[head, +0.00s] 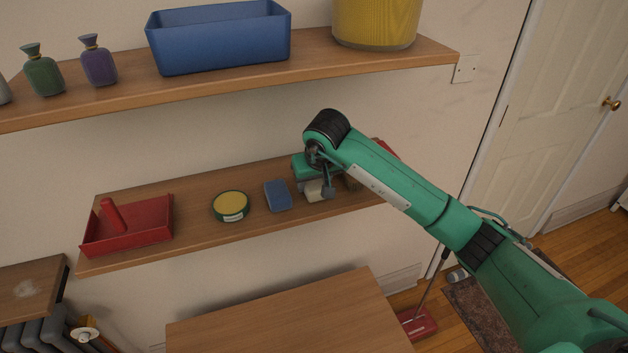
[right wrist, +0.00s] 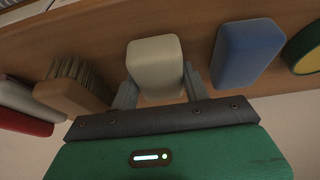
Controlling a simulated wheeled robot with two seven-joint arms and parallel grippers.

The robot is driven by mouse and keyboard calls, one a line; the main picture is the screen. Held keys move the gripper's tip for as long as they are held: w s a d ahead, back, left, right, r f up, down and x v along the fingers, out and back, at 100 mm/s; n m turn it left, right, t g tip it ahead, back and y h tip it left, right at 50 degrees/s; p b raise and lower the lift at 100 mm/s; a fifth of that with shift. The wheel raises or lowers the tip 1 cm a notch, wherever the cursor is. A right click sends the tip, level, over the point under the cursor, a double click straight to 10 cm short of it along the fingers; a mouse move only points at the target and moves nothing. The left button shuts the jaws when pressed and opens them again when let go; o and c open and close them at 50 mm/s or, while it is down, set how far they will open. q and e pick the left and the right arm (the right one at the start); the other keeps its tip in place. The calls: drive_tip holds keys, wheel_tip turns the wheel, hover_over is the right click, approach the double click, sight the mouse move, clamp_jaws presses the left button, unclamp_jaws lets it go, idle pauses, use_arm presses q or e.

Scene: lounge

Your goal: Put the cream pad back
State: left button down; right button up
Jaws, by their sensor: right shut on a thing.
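The cream pad (right wrist: 155,64) is a small rounded block at the lower shelf, between a blue pad and a brush. My right gripper (right wrist: 158,90) has a finger on each side of it and is shut on it. In the head view the cream pad (head: 315,191) shows just below my right gripper (head: 318,188), partly hidden by it. I cannot tell whether the pad touches the shelf (head: 240,235). My left gripper is not in view.
A blue pad (head: 277,195) and a round yellow-topped tin (head: 230,206) stand left of the cream pad. A red dustpan (head: 127,222) is at the shelf's left end. A bristle brush (right wrist: 75,84) is close on the other side. The upper shelf (head: 240,84) hangs above.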

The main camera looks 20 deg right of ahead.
sight(318, 188)
drive_tip(key=o, duration=0.9)
drive_tip(key=shift+f, duration=0.15)
drive_tip(key=shift+r+p, duration=0.3)
drive_tip(key=b+v, duration=0.2)
drive_tip(key=v, duration=0.3)
drive_tip(key=shift+s+r+b, duration=0.15)
drive_tip(key=shift+r+b, duration=0.15)
drive_tip(key=shift+r, duration=0.05)
drive_tip(key=shift+v, duration=0.75)
drive_tip(key=shift+s, duration=0.1)
